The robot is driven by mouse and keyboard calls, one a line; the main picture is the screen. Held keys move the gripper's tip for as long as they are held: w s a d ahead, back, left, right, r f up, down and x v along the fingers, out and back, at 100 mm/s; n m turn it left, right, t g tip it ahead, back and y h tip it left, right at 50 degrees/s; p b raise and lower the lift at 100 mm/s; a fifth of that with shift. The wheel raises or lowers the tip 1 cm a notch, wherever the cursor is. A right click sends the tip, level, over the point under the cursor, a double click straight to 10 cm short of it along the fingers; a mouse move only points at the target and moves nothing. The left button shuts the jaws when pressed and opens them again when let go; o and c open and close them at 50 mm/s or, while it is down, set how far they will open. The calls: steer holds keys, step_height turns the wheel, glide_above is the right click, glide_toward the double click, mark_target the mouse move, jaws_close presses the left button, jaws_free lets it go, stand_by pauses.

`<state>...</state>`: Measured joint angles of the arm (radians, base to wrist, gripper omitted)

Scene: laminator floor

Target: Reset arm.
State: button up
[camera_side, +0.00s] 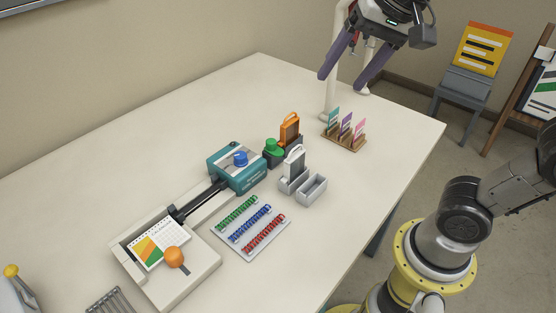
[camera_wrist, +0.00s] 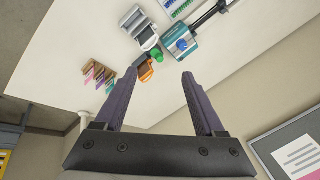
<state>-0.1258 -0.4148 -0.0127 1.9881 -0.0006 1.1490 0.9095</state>
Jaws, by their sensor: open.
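My gripper (camera_side: 346,66) hangs at the top of the side view, above the far right part of the table. Its two purple fingers are spread apart with nothing between them. In the wrist view my gripper (camera_wrist: 153,87) is also open and empty, with the table beyond its fingertips. It touches none of the things on the table.
The white table (camera_side: 90,195) holds a teal machine (camera_side: 237,168), an orange-and-black holder (camera_side: 290,128), a green-topped item (camera_side: 273,150), grey bins (camera_side: 311,190), coloured coils (camera_side: 250,227), a tray with a calendar page (camera_side: 158,243), and a card rack (camera_side: 344,138). The far left tabletop is clear.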

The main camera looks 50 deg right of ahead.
steer(key=s+d+f+n, duration=0.3)
steer(key=s+f+n, duration=0.6)
steer(key=f, duration=0.2)
steer(key=shift+t+h, duration=0.3)
steer(key=shift+s+d+r, duration=0.1)
steer(key=shift+c, duration=1.3)
